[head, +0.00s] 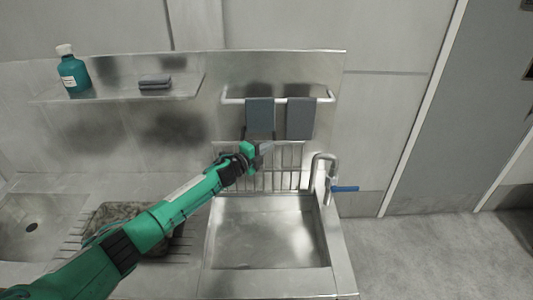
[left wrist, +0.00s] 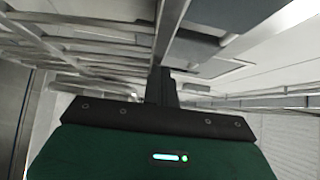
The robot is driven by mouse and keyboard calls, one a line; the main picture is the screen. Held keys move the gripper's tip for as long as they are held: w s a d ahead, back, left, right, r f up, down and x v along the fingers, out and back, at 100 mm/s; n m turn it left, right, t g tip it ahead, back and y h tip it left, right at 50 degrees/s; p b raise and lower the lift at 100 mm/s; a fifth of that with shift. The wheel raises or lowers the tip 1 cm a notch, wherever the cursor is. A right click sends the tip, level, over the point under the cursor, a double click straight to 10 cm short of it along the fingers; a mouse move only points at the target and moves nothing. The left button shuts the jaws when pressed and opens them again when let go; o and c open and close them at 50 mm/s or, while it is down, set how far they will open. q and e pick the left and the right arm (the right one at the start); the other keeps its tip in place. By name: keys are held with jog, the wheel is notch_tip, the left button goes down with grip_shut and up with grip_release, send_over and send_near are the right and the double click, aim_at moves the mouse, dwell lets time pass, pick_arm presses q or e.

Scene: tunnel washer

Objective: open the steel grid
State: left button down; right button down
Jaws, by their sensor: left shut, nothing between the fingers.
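The steel grid (head: 283,180) stands upright against the back panel, behind the sink basin. Its vertical bars show below the hanging cloths, and my left gripper hides part of its upper left. My left gripper (head: 264,149) is shut and empty, in front of the grid's upper part in the head view. In the left wrist view the shut fingers (left wrist: 162,86) point in among metal bars (left wrist: 95,46) that run close by on the left. I cannot tell whether the fingers touch the grid. My right gripper is not in view.
The steel sink basin (head: 268,237) is empty. A tap with a blue lever (head: 345,189) stands at its right. Two grey cloths (head: 260,117) hang on a rail above. A shelf (head: 115,94) at the left holds a teal bottle (head: 72,73) and a folded dark cloth (head: 155,82).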

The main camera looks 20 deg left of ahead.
pick_arm(q)
jog(key=shift+w+a+r, duration=0.1)
jog(key=shift+w+a, duration=0.1)
jog(key=shift+w, duration=0.3)
jog(key=shift+w+a, duration=0.15)
jog(key=shift+w, duration=0.35)
